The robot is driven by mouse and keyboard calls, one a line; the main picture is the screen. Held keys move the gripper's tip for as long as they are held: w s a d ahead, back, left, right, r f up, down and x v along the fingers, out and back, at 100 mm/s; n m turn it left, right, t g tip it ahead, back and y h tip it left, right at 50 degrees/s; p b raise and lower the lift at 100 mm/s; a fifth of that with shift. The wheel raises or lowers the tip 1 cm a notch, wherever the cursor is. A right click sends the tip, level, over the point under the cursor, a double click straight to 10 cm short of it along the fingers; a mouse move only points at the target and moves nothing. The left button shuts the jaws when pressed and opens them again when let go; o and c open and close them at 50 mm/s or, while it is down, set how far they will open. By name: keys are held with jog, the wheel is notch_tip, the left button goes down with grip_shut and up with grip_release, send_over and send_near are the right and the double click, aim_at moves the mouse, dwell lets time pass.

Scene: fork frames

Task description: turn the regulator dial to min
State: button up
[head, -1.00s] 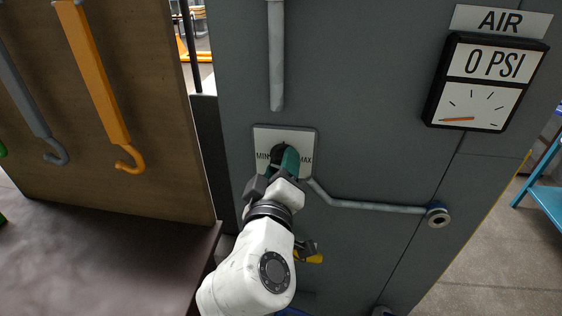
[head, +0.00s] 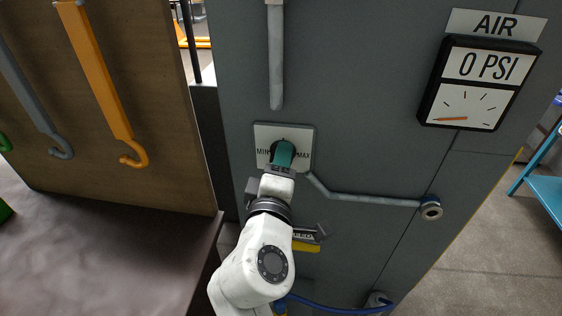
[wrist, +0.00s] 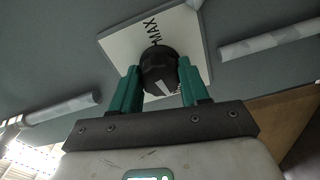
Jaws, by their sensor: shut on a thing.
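The regulator dial (wrist: 158,68) is a black round knob with a white mark on its face. It sits on a white plate (head: 302,134) on the grey panel, with MIN at the left and MAX at the right in the head view. In the wrist view MAX shows above the knob. My gripper (head: 283,153) has teal fingers, one on each side of the knob, and is shut on it. In the head view the fingers hide most of the dial. The AIR gauge (head: 478,82) reads 0 PSI, its orange needle pointing left.
A vertical pipe (head: 276,60) ends above the plate. Another pipe (head: 365,200) runs from the plate to a fitting (head: 431,209) at the right. A brown board with an orange hook (head: 105,85) and a dark table (head: 100,250) stand at the left.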

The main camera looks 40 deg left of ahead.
jog(key=shift+f, duration=0.15)
jog(key=o, duration=1)
jog(key=shift+o, duration=0.2)
jog(key=b+v, duration=0.1)
jog(key=v, duration=0.9)
jog(key=shift+s+d+b, duration=0.2)
jog(key=shift+s+b, duration=0.15)
jog(key=w+d+f+m+g+h, duration=0.2)
jog(key=w+d+f+m+h, duration=0.3)
jog(key=d+f, duration=0.6)
jog(key=w+d+f+m+g+h, duration=0.1)
jog(key=d+f+m+g+h, duration=0.45)
jog(key=d, duration=0.95)
jog(key=s+d+f+m+g, duration=0.1)
jog(key=s+d+f+m, duration=0.2)
jog(key=d+f, duration=0.3)
jog(key=s+d+f+m+g, duration=0.1)
jog(key=s+d+f+m, duration=0.25)
jog(key=d, duration=0.45)
jog(key=s+d+f+m+g, duration=0.2)
jog(key=s+d+f+m, duration=0.1)
jog(key=s, duration=0.4)
jog(key=s+d+f+m+g, duration=0.2)
jog(key=s+d+f, duration=0.1)
jog(key=s+d, duration=0.3)
jog(key=shift+s+d+m+g+y, duration=0.3)
jog(key=shift+s+m+g+y, duration=0.1)
jog(key=shift+s, duration=0.65)
